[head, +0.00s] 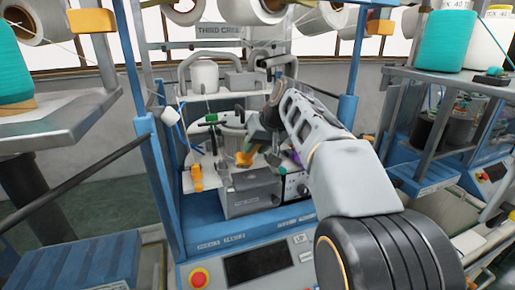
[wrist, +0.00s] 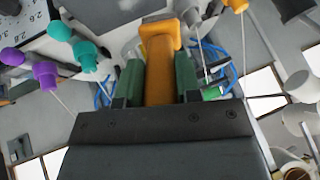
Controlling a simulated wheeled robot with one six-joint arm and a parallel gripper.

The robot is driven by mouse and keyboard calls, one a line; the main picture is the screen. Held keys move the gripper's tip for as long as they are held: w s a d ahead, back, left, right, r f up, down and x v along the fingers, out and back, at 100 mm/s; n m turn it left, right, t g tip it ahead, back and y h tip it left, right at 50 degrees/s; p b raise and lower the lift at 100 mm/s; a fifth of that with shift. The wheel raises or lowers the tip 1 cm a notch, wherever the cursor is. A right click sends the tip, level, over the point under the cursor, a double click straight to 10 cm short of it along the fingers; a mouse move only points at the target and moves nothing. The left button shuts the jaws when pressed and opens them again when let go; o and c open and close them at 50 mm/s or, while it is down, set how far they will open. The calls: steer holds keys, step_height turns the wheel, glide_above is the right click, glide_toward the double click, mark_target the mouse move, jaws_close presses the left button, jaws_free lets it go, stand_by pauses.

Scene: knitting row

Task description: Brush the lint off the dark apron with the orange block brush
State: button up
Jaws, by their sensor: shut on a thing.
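My gripper (wrist: 160,72) is shut on the orange block brush (wrist: 160,48), which stands between its two green fingers in the wrist view. In the head view my gripper (head: 261,138) is over the middle of the knitting machine, with the orange brush (head: 245,158) at its tip. The brush's bristles cannot be made out. A dark grey surface (head: 254,178) lies just below the brush on the machine; I cannot tell whether it is the apron, or whether the brush touches it. No lint can be made out.
Purple (wrist: 44,73) and teal (wrist: 86,55) capped tools stand close at the left of the wrist view. Blue machine posts (head: 152,150) flank the work area. A red button (head: 199,278) and a dark screen (head: 255,264) are at the machine's front.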

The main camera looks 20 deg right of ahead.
step_height(320, 180, up, 3)
steer(key=shift+f+p, duration=0.1)
steer(key=shift+p, duration=0.7)
steer(key=shift+r, duration=0.95)
steer(key=shift+f+b, duration=0.1)
steer(key=shift+b, duration=0.25)
steer(key=shift+f+b, duration=0.35)
steer(key=shift+f, duration=0.1)
